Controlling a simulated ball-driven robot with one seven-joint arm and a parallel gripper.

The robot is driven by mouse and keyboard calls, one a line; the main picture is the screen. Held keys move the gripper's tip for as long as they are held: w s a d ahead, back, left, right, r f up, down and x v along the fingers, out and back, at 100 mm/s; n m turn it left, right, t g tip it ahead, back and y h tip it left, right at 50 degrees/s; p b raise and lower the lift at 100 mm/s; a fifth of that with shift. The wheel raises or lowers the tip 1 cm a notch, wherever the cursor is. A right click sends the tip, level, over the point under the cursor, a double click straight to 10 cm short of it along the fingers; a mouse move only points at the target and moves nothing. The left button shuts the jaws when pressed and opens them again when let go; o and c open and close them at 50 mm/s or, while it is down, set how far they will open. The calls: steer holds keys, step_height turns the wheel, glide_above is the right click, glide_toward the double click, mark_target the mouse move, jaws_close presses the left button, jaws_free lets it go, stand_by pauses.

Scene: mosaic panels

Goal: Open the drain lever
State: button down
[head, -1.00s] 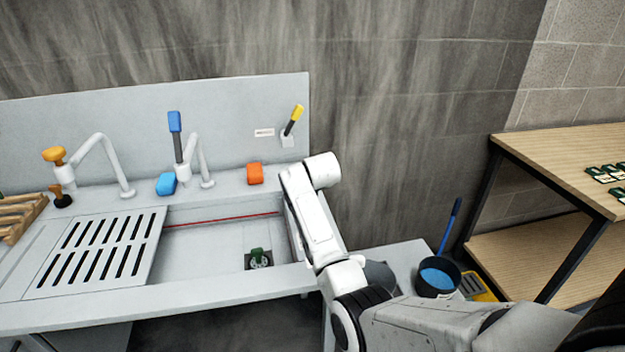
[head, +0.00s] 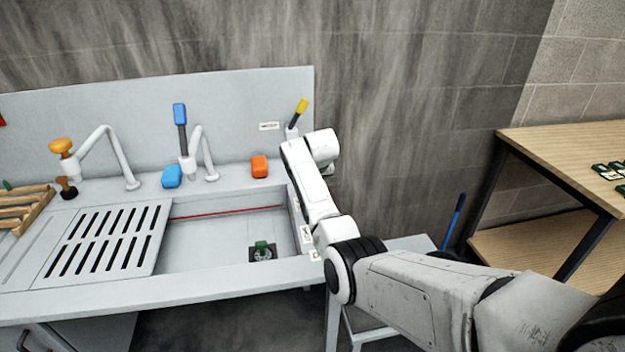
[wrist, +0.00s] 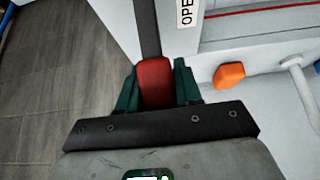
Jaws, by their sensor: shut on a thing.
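A lever with a red grip (wrist: 155,82) and a dark shaft (wrist: 147,30) shows in the wrist view. My gripper (wrist: 157,88) is shut on the red grip, with a green finger on each side. The shaft runs up out of the top of the picture. A white label (wrist: 186,12) reading "OPE", cut off by the frame, is right of the shaft. In the head view my arm hides the gripper and the red lever. Two small labels (head: 307,234) show on the right side of the sink basin (head: 215,240), beside my arm.
A yellow-tipped lever (head: 300,107) stands on the back ledge behind my arm. An orange block (head: 259,166), a blue block (head: 172,176) and a blue-handled tap (head: 180,114) line the ledge. A wooden table (head: 570,150) is at right. Grey wall is behind.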

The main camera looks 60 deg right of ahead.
steer(key=c, duration=0.8)
jaws_free()
steer(key=shift+c, duration=0.2)
steer(key=v, duration=1)
steer(key=shift+r+b, duration=0.3)
steer(key=shift+b, duration=0.1)
steer(key=shift+a, duration=0.2)
steer(key=s+a+f+n+y, duration=0.1)
steer(key=s+a+f+n, duration=0.3)
steer(key=a, duration=0.6)
steer(key=s+a+f+n+t+y, duration=0.1)
steer(key=a+f, duration=0.5)
steer(key=a, duration=0.5)
steer(key=s+a+f+n+y, duration=0.1)
steer(key=s+a+f+n, duration=0.3)
steer(key=a, duration=0.6)
steer(key=s+a+f+n+y, duration=0.1)
steer(key=s+a+y, duration=0.1)
steer(key=s+a, duration=0.6)
steer(key=s+f+g, duration=0.4)
steer(key=s+f, duration=0.2)
steer(key=s, duration=0.4)
steer(key=shift+f+m, duration=0.25)
steer(key=shift+m, duration=0.05)
